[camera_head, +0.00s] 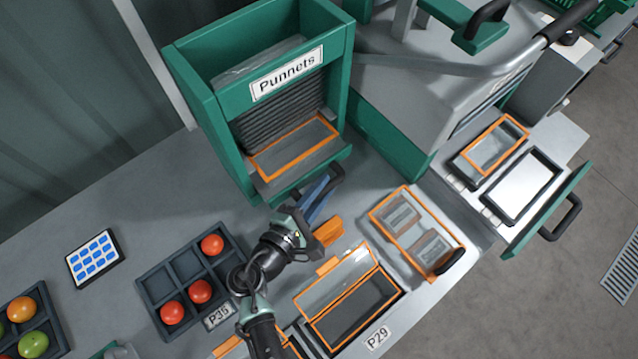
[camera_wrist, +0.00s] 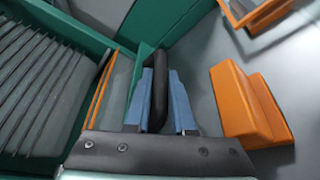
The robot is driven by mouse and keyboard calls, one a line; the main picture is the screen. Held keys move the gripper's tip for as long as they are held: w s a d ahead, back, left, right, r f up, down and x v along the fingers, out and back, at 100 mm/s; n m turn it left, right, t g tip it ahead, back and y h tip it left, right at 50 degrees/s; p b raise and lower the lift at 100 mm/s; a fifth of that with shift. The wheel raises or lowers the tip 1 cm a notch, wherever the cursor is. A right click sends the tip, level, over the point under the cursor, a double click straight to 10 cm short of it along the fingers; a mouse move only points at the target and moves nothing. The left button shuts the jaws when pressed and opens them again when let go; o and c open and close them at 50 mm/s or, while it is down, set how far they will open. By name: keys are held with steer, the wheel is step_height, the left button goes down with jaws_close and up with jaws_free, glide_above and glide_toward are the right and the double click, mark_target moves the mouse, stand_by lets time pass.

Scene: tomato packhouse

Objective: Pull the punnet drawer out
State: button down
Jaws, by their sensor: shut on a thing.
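The green punnet dispenser (camera_head: 182,75), labelled "Punnets", stands at the back of the bench. Its drawer (camera_head: 308,172) is at the bottom front, below a stack of nested punnets (camera_head: 285,105); an orange-rimmed punnet (camera_head: 297,147) lies just behind the drawer front. I cannot tell exactly how far out the drawer stands. The drawer's black handle (camera_head: 333,180) also shows upright in the wrist view (camera_wrist: 158,92). My gripper (camera_head: 316,203) is shut on this handle, with one blue finger on each side of it in the wrist view (camera_wrist: 157,112).
An orange block (camera_head: 328,232) lies close beside my gripper. In front are an open punnet (camera_head: 350,300) by label P29, a tray (camera_head: 158,283) with several tomatoes, and an orange-framed carrier (camera_head: 405,190). Another open drawer (camera_head: 545,212) stands out at the right.

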steer(key=c, duration=1.1)
jaws_free()
steer(key=shift+o, duration=0.2)
steer(key=b+v, duration=0.1)
steer(key=v, duration=1.2)
